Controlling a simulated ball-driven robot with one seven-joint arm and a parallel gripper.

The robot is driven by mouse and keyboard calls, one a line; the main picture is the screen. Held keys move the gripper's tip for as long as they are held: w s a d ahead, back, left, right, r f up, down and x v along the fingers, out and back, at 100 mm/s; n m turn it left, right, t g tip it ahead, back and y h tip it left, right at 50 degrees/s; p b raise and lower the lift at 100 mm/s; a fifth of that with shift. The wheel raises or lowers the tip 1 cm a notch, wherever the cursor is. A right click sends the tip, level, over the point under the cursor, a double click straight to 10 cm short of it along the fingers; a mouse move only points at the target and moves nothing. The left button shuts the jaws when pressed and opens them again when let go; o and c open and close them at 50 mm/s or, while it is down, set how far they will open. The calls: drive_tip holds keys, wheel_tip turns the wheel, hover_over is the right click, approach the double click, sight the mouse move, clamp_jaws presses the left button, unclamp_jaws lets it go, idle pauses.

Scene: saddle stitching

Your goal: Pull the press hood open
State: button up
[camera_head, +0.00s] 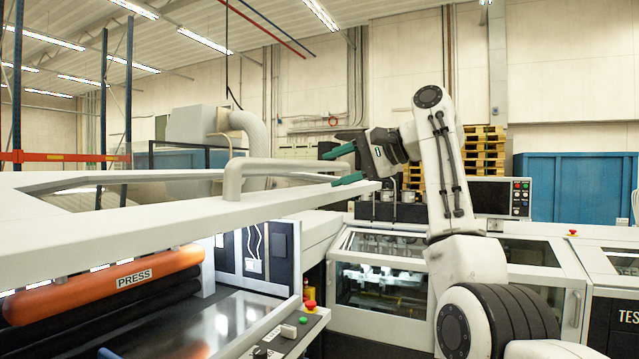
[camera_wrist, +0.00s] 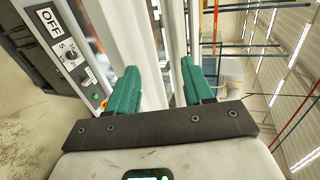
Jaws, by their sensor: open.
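The press hood (camera_head: 150,226) is a white frame at the left of the head view. It stands raised above the press bed (camera_head: 225,318), with a gap between them. A grey bar handle (camera_head: 285,167) is fixed along its edge. My gripper (camera_head: 336,167) is at the handle's right end, its green fingers open. In the wrist view my gripper (camera_wrist: 160,72) has the handle (camera_wrist: 176,40) running between its fingers, with the white hood beam (camera_wrist: 118,35) beside it. I cannot tell whether a finger touches the handle.
An orange roller marked PRESS (camera_head: 110,285) lies under the hood. A control panel with buttons (camera_head: 290,330) is on the press's front edge. A glass-fronted machine (camera_head: 385,285) stands behind my arm. Wooden pallets (camera_head: 483,150) and a blue container (camera_head: 575,190) are at the back.

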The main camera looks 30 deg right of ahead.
drive_tip(key=shift+b+v, duration=0.45)
drive_tip(key=shift+v, duration=1.55)
drive_tip(key=shift+a+r, duration=0.1)
drive_tip(key=shift+a, duration=0.05)
drive_tip(key=shift+s, duration=0.1)
